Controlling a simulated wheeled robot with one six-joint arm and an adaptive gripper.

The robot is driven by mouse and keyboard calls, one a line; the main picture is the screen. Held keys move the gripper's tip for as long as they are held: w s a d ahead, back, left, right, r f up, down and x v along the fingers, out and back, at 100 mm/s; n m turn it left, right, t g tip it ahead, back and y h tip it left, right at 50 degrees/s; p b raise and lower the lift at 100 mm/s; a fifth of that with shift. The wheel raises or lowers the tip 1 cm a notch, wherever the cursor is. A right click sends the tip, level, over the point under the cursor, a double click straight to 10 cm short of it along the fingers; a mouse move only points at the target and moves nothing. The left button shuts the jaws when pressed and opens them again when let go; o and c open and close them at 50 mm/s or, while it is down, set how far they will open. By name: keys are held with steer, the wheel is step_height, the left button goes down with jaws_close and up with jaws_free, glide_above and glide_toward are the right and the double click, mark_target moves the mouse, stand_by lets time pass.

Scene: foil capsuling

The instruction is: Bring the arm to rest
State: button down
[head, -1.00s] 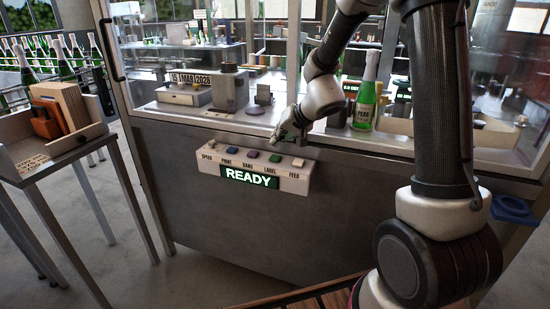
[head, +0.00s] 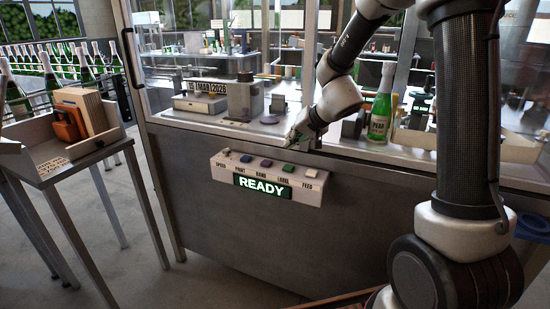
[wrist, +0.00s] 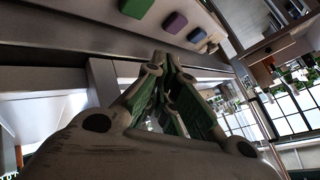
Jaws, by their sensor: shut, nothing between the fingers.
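My gripper (head: 295,136) is at the front edge of the machine's bench, above the right part of the button panel (head: 225,172). In the wrist view my gripper (wrist: 166,62) has its green-padded fingers closed together at the tips, with nothing seen between them. My arm comes down from the top right of the head view. The panel carries a row of coloured buttons and a lit green sign (head: 262,187) reading READY. The gripper looks apart from the buttons.
A green bottle with a pale top (head: 382,103) stands on the bench right of my gripper. A stamp device (head: 239,100) and a date display (head: 205,86) stand left. Glass panes enclose the bench.

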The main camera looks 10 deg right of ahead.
steer(key=shift+s+a, duration=0.3)
steer(key=s+d+n+g, duration=0.15)
steer(key=s+g, duration=0.35)
steer(key=s, duration=0.9)
steer(key=s+d+r+h, duration=0.1)
steer(key=s+d+r, duration=0.2)
steer(key=s, duration=0.3)
steer(key=s+d+r+n+t+h, duration=0.1)
steer(key=s+d+r+h, duration=0.1)
steer(key=s+d+r, duration=0.2)
steer(key=s+d+r+n+h, duration=0.1)
steer(key=s+d+r, duration=0.2)
steer(key=s+d, duration=0.3)
steer(key=s, duration=0.4)
steer(key=shift+r+h, duration=0.3)
stand_by(1.3)
